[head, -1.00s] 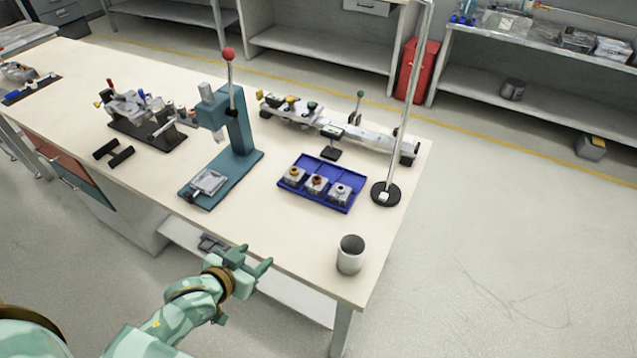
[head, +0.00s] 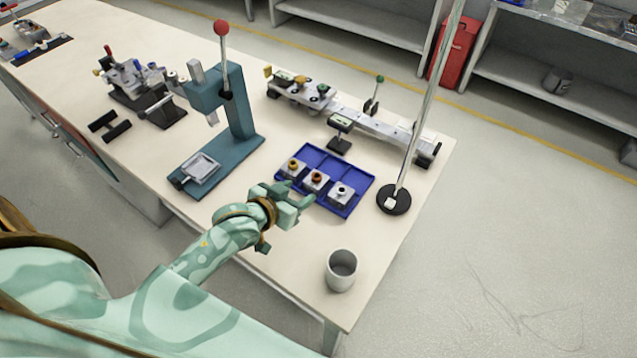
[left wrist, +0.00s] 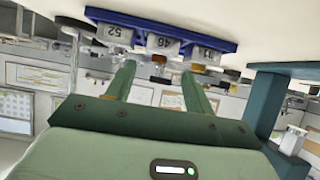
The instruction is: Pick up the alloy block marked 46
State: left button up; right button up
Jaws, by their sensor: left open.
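The blue tray (head: 326,158) on the bench holds three metal blocks in a row. The block marked 46 (left wrist: 163,43) is the middle one in the left wrist view, which is upside down. In the head view it is the middle block (head: 316,180), with an orange-brown knob. The block marked 52 (left wrist: 114,34) is beside it, the right block (head: 341,195) in the head view. The third block's (left wrist: 201,54) number is hard to read. My left gripper (head: 297,196) is open and empty at the tray's near edge, its fingers pointing toward the middle block. My right gripper is out of view.
A teal press (head: 238,105) stands left of the tray. A grey cup (head: 341,270) stands near the front corner. A pole on a round black base (head: 393,201) rises right of the tray. A rail with fixtures (head: 385,128) lies behind it.

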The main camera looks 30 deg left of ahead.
aim_at(313, 181)
pick_arm(q)
jog(key=b+x, duration=0.1)
jog(key=x, duration=0.2)
jog(key=shift+w+d+f, duration=0.1)
jog(key=shift+w+f, duration=0.15)
jog(key=shift+w, duration=0.05)
jog(key=shift+w+f, duration=0.1)
jog(key=shift+w, duration=0.4)
jog(key=x, duration=0.1)
jog(key=b+x, duration=0.1)
jog(key=x, duration=0.1)
jog(key=b+x, duration=0.1)
jog(key=x, duration=0.1)
jog(key=shift+w+r, duration=0.15)
jog(key=shift+r, duration=0.25)
jog(key=c, duration=0.8)
